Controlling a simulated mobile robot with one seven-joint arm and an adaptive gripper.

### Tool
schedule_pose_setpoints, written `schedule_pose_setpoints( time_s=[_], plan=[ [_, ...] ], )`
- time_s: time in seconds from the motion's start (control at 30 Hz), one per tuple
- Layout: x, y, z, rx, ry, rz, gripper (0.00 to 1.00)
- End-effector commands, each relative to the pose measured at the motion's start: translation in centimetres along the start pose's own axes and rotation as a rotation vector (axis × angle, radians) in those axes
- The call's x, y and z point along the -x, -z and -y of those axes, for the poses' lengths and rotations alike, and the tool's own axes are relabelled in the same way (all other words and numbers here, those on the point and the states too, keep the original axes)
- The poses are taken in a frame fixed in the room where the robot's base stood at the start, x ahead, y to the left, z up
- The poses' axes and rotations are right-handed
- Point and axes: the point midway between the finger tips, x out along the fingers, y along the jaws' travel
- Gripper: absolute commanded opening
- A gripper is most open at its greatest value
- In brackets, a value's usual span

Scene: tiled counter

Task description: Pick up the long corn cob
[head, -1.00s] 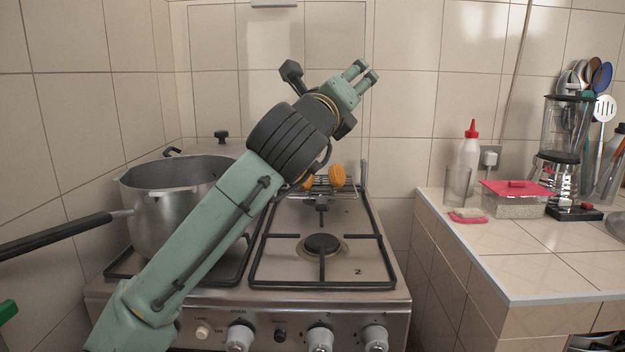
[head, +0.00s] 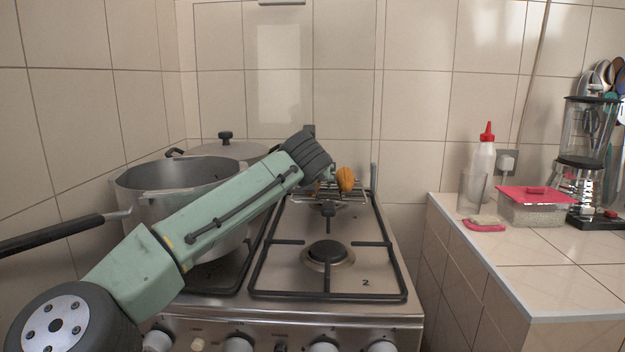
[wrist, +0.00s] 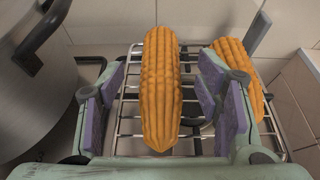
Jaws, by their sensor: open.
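Two orange corn cobs lie on a wire rack at the back of the stove. In the wrist view one cob (wrist: 160,85) lies lengthwise between the open jaws of my gripper (wrist: 158,108), with a gap on each side. It looks like the longer one. The other cob (wrist: 240,72) lies to the right, partly hidden behind the right finger. In the head view the right-hand cob (head: 346,179) shows beside my arm.
The wire rack (wrist: 130,127) lies under the cobs. A large metal pot (head: 150,190) stands left on the stove, its side close to the left finger in the wrist view. The front right burner (head: 328,254) is clear. The tiled wall is close behind.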

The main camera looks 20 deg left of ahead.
Motion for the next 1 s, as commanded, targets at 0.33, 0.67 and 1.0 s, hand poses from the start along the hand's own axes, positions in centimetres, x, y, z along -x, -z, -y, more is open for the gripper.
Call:
schedule_pose_setpoints(
  time_s=[0.33,0.67,1.0],
  plan=[
    [-3.3,0.0,0.1,0.001,0.001,0.001,0.59],
    [-3.2,0.0,0.1,0.001,0.002,0.001,0.47],
    [-3.2,0.0,0.1,0.001,0.002,0.001,0.24]
  ],
)
